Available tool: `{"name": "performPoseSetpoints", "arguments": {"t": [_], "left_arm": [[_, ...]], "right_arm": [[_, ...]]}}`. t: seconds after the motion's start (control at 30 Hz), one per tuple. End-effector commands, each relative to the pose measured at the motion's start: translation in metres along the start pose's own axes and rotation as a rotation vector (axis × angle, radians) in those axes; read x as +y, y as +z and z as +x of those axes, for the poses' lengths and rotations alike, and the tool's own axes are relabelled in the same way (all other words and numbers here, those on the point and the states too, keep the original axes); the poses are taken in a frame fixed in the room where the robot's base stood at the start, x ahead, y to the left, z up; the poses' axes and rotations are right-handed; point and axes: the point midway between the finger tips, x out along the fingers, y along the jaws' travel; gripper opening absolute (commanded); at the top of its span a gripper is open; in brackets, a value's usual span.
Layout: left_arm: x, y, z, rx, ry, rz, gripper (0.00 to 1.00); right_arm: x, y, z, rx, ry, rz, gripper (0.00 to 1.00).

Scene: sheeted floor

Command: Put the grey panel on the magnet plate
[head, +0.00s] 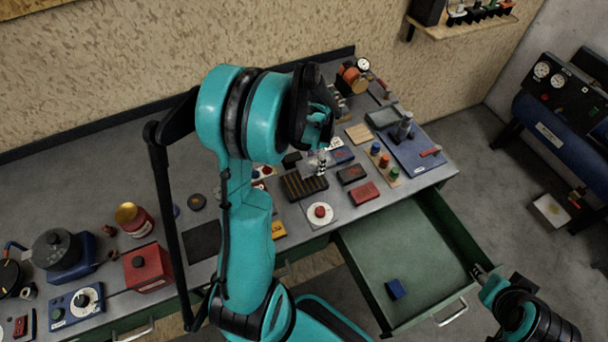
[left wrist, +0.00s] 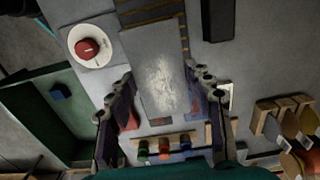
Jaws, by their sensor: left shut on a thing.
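My left gripper (head: 320,158) hangs over the middle of the bench, its fingers pointing down and partly hidden by my arm. In the left wrist view, my left gripper (left wrist: 160,105) is shut on the grey panel (left wrist: 155,62), a flat rectangle with a pale worn patch, which extends beyond the fingertips. In the head view the panel is mostly hidden. A blue-grey plate (head: 418,157) with a grey knob and a red-handled part lies at the bench's right; I cannot tell whether it is the magnet plate. My right gripper (head: 480,272) is beside the drawer's right edge, its fingers too small to judge.
An open green drawer (head: 385,258) juts from the bench and holds a blue block (head: 396,289). A red button on a white disc (head: 320,212), a slotted dark tray (head: 303,187) and a red box (head: 363,194) crowd the bench near the left gripper. A dark mat (head: 203,242) lies left.

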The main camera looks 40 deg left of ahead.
Motion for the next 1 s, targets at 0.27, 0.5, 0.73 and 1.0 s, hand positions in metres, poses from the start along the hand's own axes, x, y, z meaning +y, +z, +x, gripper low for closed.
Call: {"name": "performPoseSetpoints", "arguments": {"t": [0.27,0.5,0.73,1.0], "left_arm": [[-0.001,0.037,0.023,0.0,0.0,-0.001,0.13],[-0.001,0.039,0.049,0.0,0.0,0.0,0.13],[-0.001,0.038,0.063,0.0,0.0,0.0,0.13],[-0.001,0.038,0.067,0.0,0.0,0.0,0.13]], "right_arm": [[0.0,0.004,0.005,0.0,0.0,0.0,0.4],[0.0,0.008,0.012,0.0,0.0,0.0,0.4],[0.0,0.01,0.014,0.0,0.0,0.0,0.4],[0.0,0.013,0.018,0.0,0.0,0.0,0.4]]}}
